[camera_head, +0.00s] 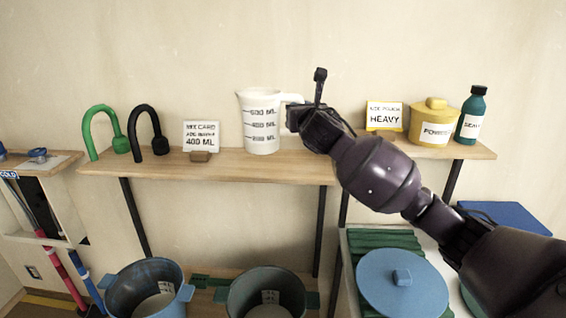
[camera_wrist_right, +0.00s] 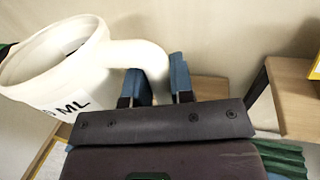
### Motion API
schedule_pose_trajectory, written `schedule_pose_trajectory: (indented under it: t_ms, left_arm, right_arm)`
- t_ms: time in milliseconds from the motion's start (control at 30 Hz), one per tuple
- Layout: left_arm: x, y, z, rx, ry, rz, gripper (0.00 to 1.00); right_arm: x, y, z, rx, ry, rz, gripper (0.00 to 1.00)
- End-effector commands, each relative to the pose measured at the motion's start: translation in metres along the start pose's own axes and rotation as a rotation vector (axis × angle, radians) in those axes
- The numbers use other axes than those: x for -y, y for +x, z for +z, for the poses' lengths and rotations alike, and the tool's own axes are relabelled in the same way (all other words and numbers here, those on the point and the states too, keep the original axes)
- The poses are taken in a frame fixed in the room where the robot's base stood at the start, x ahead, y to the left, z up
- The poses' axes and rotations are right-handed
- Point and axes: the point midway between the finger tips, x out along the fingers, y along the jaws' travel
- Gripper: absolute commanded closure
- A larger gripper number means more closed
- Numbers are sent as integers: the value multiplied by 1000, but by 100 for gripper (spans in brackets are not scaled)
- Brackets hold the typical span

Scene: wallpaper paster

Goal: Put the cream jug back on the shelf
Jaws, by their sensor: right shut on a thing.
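The cream jug (camera_head: 262,125), with black measure marks, is upright at the middle of the wooden shelf (camera_head: 240,168). Its base looks level with the shelf top; whether it touches or hovers just above, I cannot tell. My right gripper (camera_head: 297,113) reaches in from the right and is shut on the jug's handle. In the right wrist view the jug (camera_wrist_right: 50,68) is at the left, its open rim tilted toward the camera, and the handle passes between the blue fingers of the right gripper (camera_wrist_right: 158,85). My left gripper is not in view.
Left of the jug stand a 400 ML card (camera_head: 201,135), a black hook (camera_head: 152,130) and a green hook (camera_head: 104,132). Right of it are a HEAVY card (camera_head: 384,116), a yellow tub (camera_head: 433,125) and a teal bottle (camera_head: 472,117). Buckets (camera_head: 147,287) sit below.

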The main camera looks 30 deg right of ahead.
Motion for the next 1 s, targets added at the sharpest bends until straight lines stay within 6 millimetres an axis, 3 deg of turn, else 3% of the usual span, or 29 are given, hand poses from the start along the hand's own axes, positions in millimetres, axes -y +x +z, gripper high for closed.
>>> schedule_pose_trajectory:
  t_ms: [33, 200, 400, 767, 867, 1000]
  left_arm:
    - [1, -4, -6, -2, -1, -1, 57]
    - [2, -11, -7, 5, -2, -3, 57]
    - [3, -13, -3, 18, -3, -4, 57]
    - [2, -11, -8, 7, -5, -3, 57]
    - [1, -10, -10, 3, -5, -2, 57]
    - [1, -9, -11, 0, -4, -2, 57]
  right_arm:
    - [12, 9, 28, 7, 0, -23, 100]
    - [41, 27, 81, 4, 0, -74, 100]
    - [57, 35, 106, -1, -1, -99, 100]
    - [58, 36, 107, -2, -1, -101, 100]
    - [58, 36, 98, -4, 0, -100, 100]
    - [58, 36, 72, -7, 1, -100, 100]
